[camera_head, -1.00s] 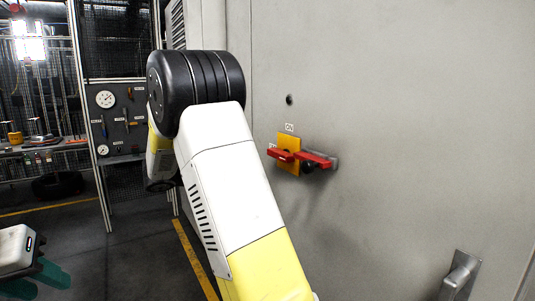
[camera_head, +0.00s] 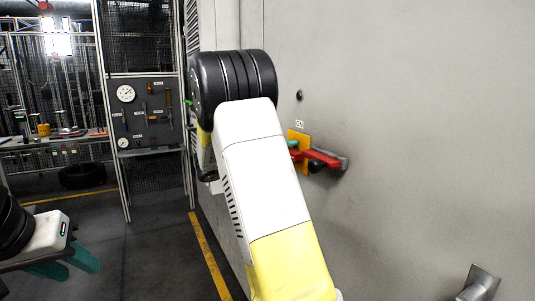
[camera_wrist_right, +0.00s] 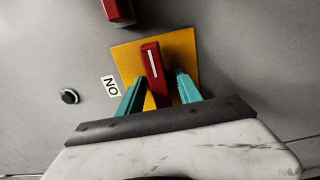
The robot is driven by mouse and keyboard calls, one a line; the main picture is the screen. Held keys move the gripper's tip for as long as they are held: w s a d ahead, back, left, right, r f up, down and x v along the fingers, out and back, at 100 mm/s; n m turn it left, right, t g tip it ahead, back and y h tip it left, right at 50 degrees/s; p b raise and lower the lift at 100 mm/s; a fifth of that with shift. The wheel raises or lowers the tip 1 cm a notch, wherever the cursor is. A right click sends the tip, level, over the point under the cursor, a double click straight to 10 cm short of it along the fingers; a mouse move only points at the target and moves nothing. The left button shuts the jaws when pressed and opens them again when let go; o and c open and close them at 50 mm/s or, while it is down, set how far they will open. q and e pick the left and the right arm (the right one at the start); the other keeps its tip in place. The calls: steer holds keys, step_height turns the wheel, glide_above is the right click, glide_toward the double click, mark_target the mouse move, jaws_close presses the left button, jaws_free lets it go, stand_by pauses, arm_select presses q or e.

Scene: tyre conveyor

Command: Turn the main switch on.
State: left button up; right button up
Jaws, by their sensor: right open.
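The main switch is a red handle (camera_wrist_right: 152,62) with a white line, on a yellow plate (camera_wrist_right: 183,45). Its line points towards the top of the right wrist view, not at the ON label (camera_wrist_right: 110,86) left of the plate. My right gripper (camera_wrist_right: 158,90) is open, with one teal finger on each side of the handle; I cannot tell whether they touch it. In the head view my right arm partly hides the yellow plate (camera_head: 305,140), and a teal fingertip shows beside it. My left gripper (camera_head: 68,264) is open and empty at the lower left, far from the switch.
A second red lever (camera_head: 325,160) on a grey base sits right of the plate. A dark round knob (camera_head: 299,95) is above it on the grey cabinet wall (camera_head: 420,120). A metal handle (camera_head: 480,284) juts out at lower right. A tool board (camera_head: 145,115) stands behind.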

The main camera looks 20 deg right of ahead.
jaws_close()
stand_by(0.4)
steer(key=n, duration=0.8)
steer(key=shift+n, duration=0.3)
steer(key=n, duration=0.4)
steer(key=shift+n, duration=0.3)
steer(key=n, duration=0.4)
steer(key=shift+n, duration=0.3)
jaws_free()
